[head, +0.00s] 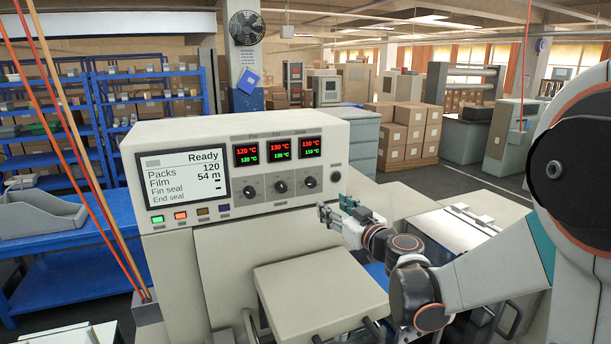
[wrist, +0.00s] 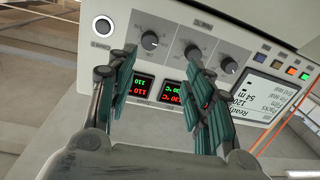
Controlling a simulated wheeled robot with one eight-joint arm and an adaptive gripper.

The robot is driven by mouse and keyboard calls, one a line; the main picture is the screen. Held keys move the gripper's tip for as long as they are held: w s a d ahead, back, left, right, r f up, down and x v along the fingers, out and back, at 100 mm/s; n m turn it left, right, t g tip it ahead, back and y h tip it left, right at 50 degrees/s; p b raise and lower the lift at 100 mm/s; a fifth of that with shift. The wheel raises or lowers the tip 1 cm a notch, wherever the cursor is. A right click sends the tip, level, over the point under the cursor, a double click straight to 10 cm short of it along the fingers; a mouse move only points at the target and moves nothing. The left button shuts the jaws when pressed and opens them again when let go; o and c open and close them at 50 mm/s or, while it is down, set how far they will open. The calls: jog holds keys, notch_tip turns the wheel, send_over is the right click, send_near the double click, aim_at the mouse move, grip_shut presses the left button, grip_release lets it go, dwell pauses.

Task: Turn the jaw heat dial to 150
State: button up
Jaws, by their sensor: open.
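The control box's sloping front carries three dark dials under three displays. The right dial (head: 310,182), whose label is too small to read surely, sits under a display (head: 310,147) reading 110 °C in red and apparently 110 in green. The middle dial (head: 281,187) is under 130 and the left dial (head: 249,190) under 120. My gripper (head: 336,210) is open and empty, below and right of the right dial, apart from the panel. In the wrist view, turned over, the right dial (wrist: 149,40) shows between my open fingertips (wrist: 158,58).
A round button (head: 335,176) is just right of the right dial. The status screen (head: 187,178) reads Ready, with coloured buttons (head: 180,215) below. A beige cover (head: 320,290) stands below my gripper. Red and tan rods cross the far left.

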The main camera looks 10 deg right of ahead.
aim_at(313, 185)
jog(key=x, duration=0.4)
jog(key=d+x, duration=0.1)
jog(key=x, duration=0.9)
jog(key=shift+w+d+r, duration=0.3)
jog(key=shift+w+d, duration=0.05)
jog(key=shift+w, duration=0.05)
jog(key=c, duration=1)
